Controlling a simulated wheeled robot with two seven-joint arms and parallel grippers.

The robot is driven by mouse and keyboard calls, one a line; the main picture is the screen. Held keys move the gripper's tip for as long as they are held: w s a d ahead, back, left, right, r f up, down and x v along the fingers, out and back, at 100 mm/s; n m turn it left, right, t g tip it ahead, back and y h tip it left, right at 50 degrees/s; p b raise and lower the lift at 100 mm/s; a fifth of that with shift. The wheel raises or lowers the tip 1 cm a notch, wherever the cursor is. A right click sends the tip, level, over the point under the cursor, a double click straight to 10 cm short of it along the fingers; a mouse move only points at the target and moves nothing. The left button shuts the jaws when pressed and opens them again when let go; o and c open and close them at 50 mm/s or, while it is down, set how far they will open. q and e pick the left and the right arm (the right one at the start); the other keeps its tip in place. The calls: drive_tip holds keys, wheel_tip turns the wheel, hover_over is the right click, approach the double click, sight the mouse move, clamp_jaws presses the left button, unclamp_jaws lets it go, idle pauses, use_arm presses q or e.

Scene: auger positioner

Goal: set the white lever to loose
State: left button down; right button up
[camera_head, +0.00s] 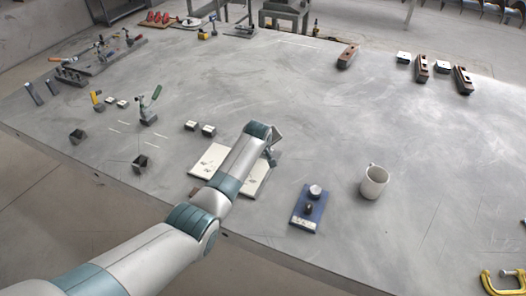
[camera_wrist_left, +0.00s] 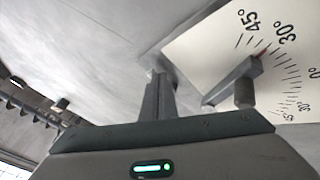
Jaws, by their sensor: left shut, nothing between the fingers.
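A cream board (camera_head: 211,160) lies on the grey table, partly hidden under my left arm. In the left wrist view it shows as a plate with a printed degree scale (camera_wrist_left: 287,28), marked 45° and 30° among other figures. A grey pointer bar (camera_wrist_left: 232,80) with a dark cylindrical post (camera_wrist_left: 244,93) lies over this scale. My left gripper (camera_head: 271,158) is over the board's right side. Its fingers (camera_wrist_left: 157,90) are shut and empty, to the left of the pointer bar, seemingly apart from it. I cannot make out a white lever in either view; the arm hides part of the board.
Small blocks (camera_head: 208,130) and a green-handled clamp (camera_head: 149,112) are to the left. The table's middle back is clear.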

use_arm(q)
drive_tip(key=shift+w+d, duration=0.2)
drive_tip(key=shift+d, duration=0.1)
use_arm(e)
drive_tip(key=shift+a+f, duration=0.15)
drive_tip(key=shift+d, duration=0.25)
use_arm(q)
drive_tip(key=shift+r, duration=0.1)
use_arm(e)
drive_tip(key=shift+s, duration=0.1)
